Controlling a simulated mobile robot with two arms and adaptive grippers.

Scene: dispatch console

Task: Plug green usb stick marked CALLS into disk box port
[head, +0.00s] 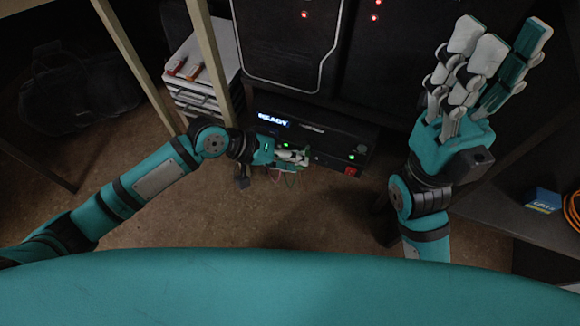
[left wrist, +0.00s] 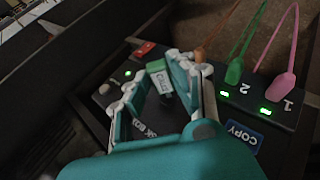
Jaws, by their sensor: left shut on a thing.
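My left gripper (head: 300,158) is shut on the green usb stick marked CALLS, in front of the black disk box (head: 325,130). In the left wrist view the stick (left wrist: 158,78) shows its white label between the fingers (left wrist: 163,88). The disk box front (left wrist: 262,105) lies beneath and beside it there, with partly covered lettering. The stick's far end is dark and partly hidden; I cannot tell whether it touches or enters a port. My right gripper (head: 500,45) is raised at the right, open and empty, fingers pointing up.
A green plug (left wrist: 234,72) and a pink plug (left wrist: 278,87) with cables stand close beside the left gripper, by lit ports. A blue COPY label (left wrist: 242,136) is near them. A red switch (head: 351,171) is on the box's right. A white-topped stack (head: 210,50) holds red sticks.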

